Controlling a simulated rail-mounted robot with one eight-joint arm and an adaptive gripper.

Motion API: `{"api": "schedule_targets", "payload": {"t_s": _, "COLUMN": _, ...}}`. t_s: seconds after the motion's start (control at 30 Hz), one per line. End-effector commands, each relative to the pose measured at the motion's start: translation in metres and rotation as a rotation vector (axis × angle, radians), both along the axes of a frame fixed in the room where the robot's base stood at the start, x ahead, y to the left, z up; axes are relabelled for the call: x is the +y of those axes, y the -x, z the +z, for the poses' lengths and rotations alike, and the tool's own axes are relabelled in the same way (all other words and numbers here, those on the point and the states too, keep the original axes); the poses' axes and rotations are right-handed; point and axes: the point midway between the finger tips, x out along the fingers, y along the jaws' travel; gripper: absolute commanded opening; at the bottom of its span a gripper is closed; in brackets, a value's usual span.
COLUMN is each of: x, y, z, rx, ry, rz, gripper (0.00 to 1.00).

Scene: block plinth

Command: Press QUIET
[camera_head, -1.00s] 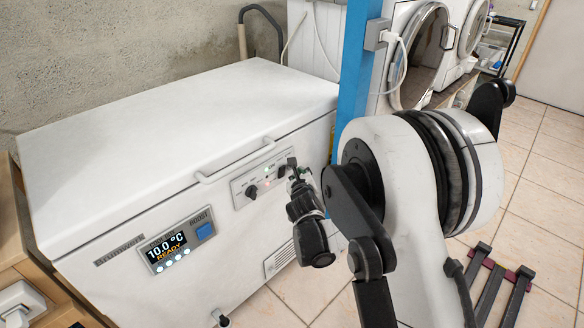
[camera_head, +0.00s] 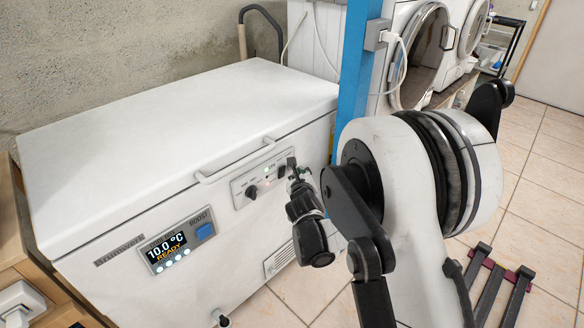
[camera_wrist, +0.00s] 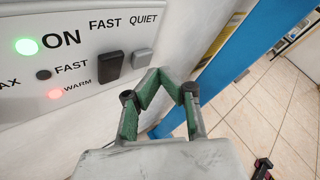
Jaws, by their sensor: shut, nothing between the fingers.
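In the wrist view the grey QUIET button (camera_wrist: 143,61) sits below its printed label on the white control panel (camera_wrist: 28,82). A dark button (camera_wrist: 110,66) under FAST is to its left. My gripper (camera_wrist: 159,75) has its green-lined fingers closed together and empty. The fingertips are just right of and slightly below the QUIET button in the picture; I cannot tell whether they touch the panel. In the head view my gripper (camera_head: 293,168) is at the right end of the panel (camera_head: 245,187) on the white chest freezer (camera_head: 100,232), and the QUIET button is hidden.
A green ON light (camera_wrist: 26,46) and a red WARM light (camera_wrist: 55,94) glow on the panel. A blue post (camera_head: 355,90) stands close right of the freezer. A display (camera_head: 166,247) reads 10.0 °C READY beside a blue BOOST button (camera_head: 205,231). Tiled floor lies to the right.

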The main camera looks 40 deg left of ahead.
Motion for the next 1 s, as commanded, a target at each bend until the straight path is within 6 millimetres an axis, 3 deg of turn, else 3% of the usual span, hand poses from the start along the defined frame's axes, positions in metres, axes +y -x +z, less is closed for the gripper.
{"api": "schedule_targets", "payload": {"t_s": 1.0, "x": 0.0086, "y": -0.0006, "z": 0.0, "rx": 0.0, "ry": 0.0, "rz": 0.0, "gripper": 0.0}}
